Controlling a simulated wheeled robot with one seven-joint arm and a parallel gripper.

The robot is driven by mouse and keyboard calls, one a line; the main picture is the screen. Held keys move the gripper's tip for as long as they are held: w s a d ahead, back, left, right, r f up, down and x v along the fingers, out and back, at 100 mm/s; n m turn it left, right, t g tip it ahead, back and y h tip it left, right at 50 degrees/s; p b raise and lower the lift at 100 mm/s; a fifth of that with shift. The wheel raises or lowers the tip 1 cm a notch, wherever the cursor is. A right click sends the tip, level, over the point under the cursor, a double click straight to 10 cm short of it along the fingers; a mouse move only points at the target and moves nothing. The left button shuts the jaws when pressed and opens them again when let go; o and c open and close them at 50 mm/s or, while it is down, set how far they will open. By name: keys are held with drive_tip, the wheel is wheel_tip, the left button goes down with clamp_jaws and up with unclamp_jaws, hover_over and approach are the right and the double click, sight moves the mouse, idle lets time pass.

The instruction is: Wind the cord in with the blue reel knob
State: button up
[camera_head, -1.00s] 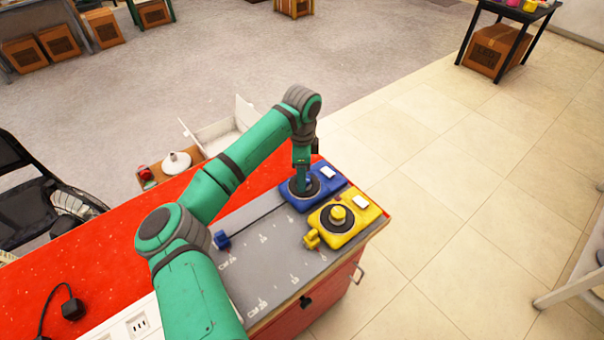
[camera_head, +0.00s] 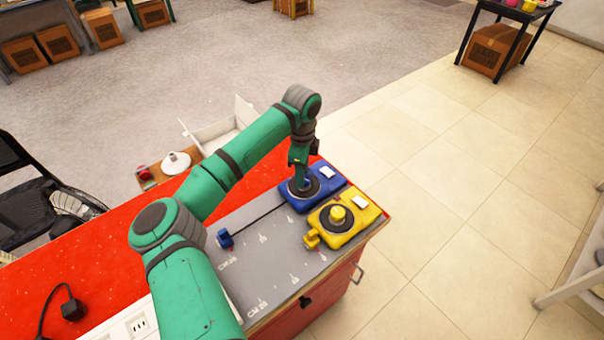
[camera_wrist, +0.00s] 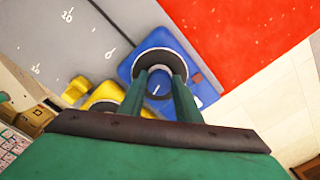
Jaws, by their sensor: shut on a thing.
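The blue reel (camera_head: 326,186) sits at the far end of the grey board, and it also shows in the wrist view (camera_wrist: 204,90). My gripper (camera_head: 301,184) points down onto it and is shut on its knob, which the fingers mostly hide; the fingers also show in the wrist view (camera_wrist: 160,75). A dark cord (camera_head: 262,216) runs straight from the blue reel to a small blue end piece (camera_head: 225,238) lying on the board.
A yellow reel (camera_head: 357,226) with a yellow knob (camera_head: 338,214) stands beside the blue one, its yellow end piece (camera_head: 311,239) close to it. The grey board (camera_head: 262,270) bears printed marks and lies on a red table (camera_head: 100,245). A black plug (camera_head: 72,309) lies at lower left.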

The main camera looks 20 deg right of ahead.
drive_tip(key=m, duration=0.5)
drive_tip(key=shift+w, duration=0.2)
drive_tip(key=m, duration=0.4)
drive_tip(key=shift+d+r+m, duration=0.1)
drive_tip(key=shift+d+m, duration=0.05)
drive_tip(key=shift+m, duration=0.25)
drive_tip(key=m, duration=0.5)
drive_tip(key=shift+d+m, duration=0.15)
drive_tip(key=shift+m, duration=0.15)
drive_tip(key=m, duration=0.4)
drive_tip(key=shift+d, duration=0.15)
drive_tip(key=m, duration=0.5)
drive_tip(key=shift+s+d, duration=0.1)
drive_tip(key=m, duration=0.5)
drive_tip(key=shift+s+m, duration=0.15)
drive_tip(key=shift+m, duration=0.15)
drive_tip(key=m, duration=0.4)
drive_tip(key=shift+s, duration=0.15)
drive_tip(key=m, duration=0.5)
drive_tip(key=shift+s, duration=0.1)
drive_tip(key=shift+m, duration=0.3)
